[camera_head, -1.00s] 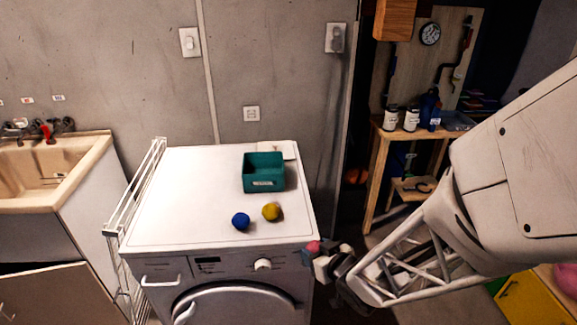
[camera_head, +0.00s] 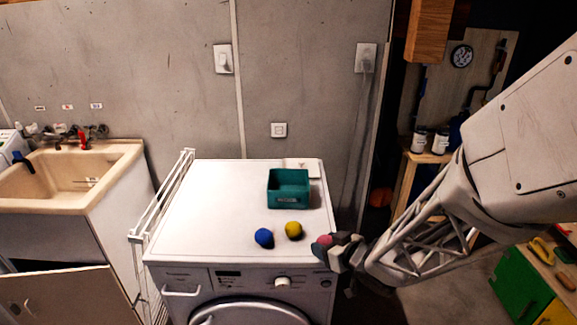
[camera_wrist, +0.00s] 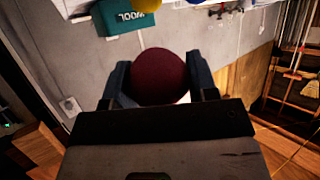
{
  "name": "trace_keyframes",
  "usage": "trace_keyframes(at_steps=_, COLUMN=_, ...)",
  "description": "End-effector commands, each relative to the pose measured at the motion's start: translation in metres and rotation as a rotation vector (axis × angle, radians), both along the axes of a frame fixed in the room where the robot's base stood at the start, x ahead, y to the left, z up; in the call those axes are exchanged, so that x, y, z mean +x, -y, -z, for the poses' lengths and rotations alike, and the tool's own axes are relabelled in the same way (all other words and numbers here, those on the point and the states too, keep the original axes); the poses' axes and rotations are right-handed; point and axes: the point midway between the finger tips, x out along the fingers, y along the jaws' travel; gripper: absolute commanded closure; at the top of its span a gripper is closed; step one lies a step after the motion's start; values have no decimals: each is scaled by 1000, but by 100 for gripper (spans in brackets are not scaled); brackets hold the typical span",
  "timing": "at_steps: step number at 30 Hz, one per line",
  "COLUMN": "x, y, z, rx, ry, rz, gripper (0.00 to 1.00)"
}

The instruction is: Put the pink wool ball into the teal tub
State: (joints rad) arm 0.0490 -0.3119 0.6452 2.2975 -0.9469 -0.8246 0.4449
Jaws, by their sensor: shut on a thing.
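My gripper (camera_head: 330,247) is shut on the pink wool ball (camera_head: 323,240), at the front right corner of the washing machine top. In the wrist view the ball (camera_wrist: 158,77) looks dark red and sits between the two fingers. The teal tub (camera_head: 288,199) stands toward the back right of the machine top, behind and left of my gripper. In the wrist view the tub (camera_wrist: 122,18) shows a WOOL label. The tub's floor is only partly visible in the head view.
A blue ball (camera_head: 264,237) and a yellow ball (camera_head: 294,230) lie on the white machine top (camera_head: 215,205), in front of the tub. A white rack (camera_head: 160,200) hangs on the machine's left side. The machine top's left half is clear.

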Motion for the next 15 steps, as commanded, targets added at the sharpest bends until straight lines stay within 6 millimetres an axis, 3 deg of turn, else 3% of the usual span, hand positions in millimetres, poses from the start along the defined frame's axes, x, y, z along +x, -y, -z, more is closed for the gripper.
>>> trace_keyframes(at_steps=15, x=94, y=-33, z=-34, rx=1, ry=-3, rz=-371, gripper=70)
